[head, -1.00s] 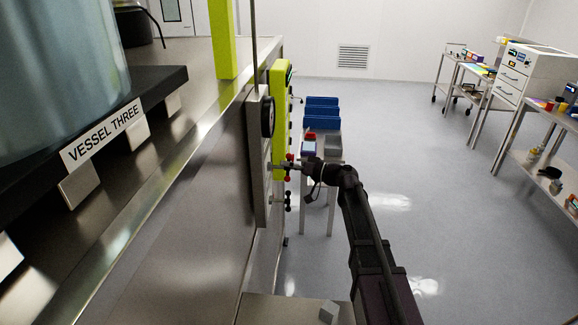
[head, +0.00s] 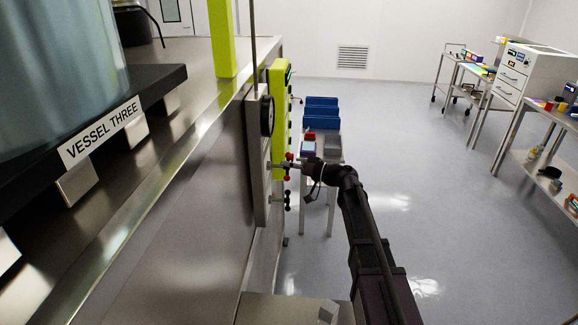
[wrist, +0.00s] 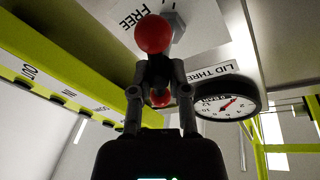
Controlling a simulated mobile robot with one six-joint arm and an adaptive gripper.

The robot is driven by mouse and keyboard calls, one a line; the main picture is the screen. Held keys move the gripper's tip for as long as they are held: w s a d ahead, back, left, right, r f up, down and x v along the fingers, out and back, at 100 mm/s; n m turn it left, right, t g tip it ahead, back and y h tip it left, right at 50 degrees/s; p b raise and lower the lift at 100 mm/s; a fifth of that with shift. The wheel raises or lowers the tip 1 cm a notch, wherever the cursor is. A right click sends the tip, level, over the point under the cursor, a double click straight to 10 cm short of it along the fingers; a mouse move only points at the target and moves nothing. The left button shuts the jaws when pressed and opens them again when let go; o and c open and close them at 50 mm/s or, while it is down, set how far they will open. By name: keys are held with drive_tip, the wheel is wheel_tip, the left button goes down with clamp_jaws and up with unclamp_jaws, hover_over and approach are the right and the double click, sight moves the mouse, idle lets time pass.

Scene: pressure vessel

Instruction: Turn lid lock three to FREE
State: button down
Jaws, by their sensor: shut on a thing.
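The lid three lock has a handle with red ball ends. In the wrist view one red ball (wrist: 155,34) is above my fingertips and another (wrist: 160,98) shows between the fingers. My gripper (wrist: 158,72) is shut on the handle between them. A white plate reading FREE (wrist: 128,14) lies behind the upper ball, beside a grey block (wrist: 175,23). A LID THREE label (wrist: 210,70) is to the right. In the head view my gripper (head: 293,165) meets the panel at the red knobs; the lock's exact angle cannot be told there.
A round gauge (wrist: 227,98) sits close to the right of my gripper. A yellow-green strip (head: 279,110) with labels runs along the panel. Black knobs (head: 287,200) sit below the gripper. A small table with blue bins (head: 321,114) stands beyond.

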drive_tip(key=n+y+b, duration=0.1)
drive_tip(key=n, duration=0.3)
drive_tip(key=shift+n+b, duration=0.35)
drive_tip(key=shift+n, duration=0.05)
drive_tip(key=shift+s+n+g+y+b, duration=0.15)
drive_tip(key=shift+n+g+y+b, duration=0.25)
drive_tip(key=shift+n, duration=0.9)
drive_tip(key=shift+r, duration=0.1)
drive_tip(key=c, duration=0.6)
unclamp_jaws()
drive_tip(key=shift+a, duration=0.1)
drive_tip(key=shift+c, duration=0.2)
